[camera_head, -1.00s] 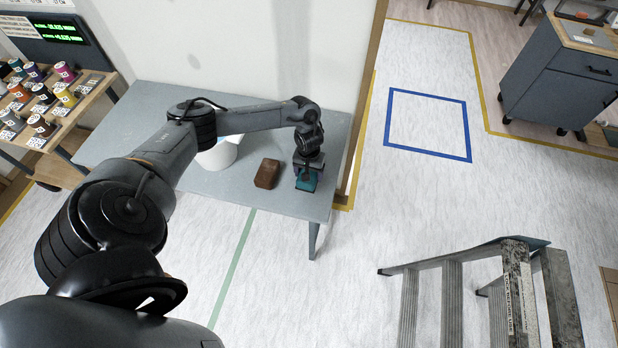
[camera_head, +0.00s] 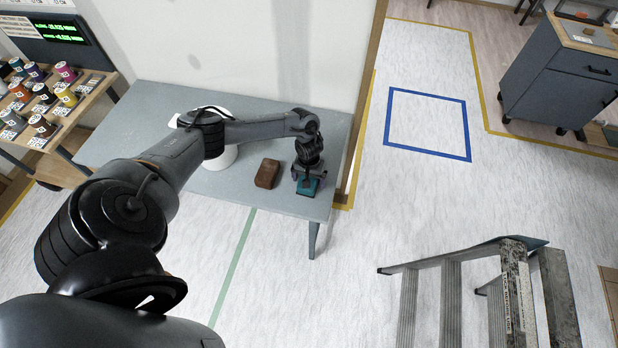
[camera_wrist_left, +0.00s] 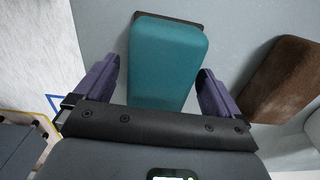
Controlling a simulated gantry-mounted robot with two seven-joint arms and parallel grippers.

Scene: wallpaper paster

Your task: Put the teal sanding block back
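The teal sanding block (camera_head: 309,187) is at the right end of the grey-blue table (camera_head: 222,187), near its front edge. My left gripper (camera_head: 308,178) is directly over it, pointing down. In the left wrist view the block (camera_wrist_left: 167,60) lies between the two purple fingers of my left gripper (camera_wrist_left: 158,85). The fingers are spread, with a visible gap on the block's left side and little room on its right. A dark edge shows at the block's far end; its near end is hidden by the gripper body. My right gripper is not in view.
A brown block (camera_head: 267,173) lies just left of the teal block; it also shows in the wrist view (camera_wrist_left: 285,80). A white container (camera_head: 222,158) stands partly behind my arm. A wall rises behind the table. A stepladder (camera_head: 500,290) stands at front right.

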